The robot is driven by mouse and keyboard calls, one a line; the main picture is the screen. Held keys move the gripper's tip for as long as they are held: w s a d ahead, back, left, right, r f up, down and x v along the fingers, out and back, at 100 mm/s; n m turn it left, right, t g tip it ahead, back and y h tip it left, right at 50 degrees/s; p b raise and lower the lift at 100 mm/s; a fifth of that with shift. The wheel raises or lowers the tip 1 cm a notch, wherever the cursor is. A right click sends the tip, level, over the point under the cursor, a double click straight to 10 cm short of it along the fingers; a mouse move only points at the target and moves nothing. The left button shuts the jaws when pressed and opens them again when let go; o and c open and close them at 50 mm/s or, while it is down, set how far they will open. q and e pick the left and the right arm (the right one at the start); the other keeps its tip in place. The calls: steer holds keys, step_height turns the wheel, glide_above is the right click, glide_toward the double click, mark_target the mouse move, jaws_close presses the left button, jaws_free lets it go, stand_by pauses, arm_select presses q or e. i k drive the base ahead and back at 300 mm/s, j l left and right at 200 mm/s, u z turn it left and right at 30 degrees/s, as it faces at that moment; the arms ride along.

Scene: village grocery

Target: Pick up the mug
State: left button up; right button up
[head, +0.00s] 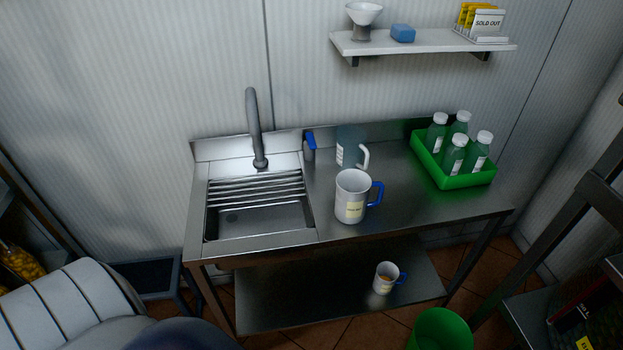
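A white mug (351,197) with a blue handle on its right and a yellowish label stands upright on the steel counter (415,222), right of the sink. Close behind it, partly hidden by it, is a blue-grey vessel (350,147) with a white handle. A second white mug (383,280) with a blue handle and a label stands upright on the lower shelf, with something brownish showing inside. Neither of my grippers is in view.
The sink (255,222) has a tall faucet (254,130) and ribbed drainer. A green tray (468,181) with several bottles sits at the counter's right. A wall shelf (420,45) hangs above. A green bin (440,331) stands below. Dark shelving (570,225) stands at right.

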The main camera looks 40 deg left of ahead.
mark_target(353, 186)
steer(key=u, duration=0.75)
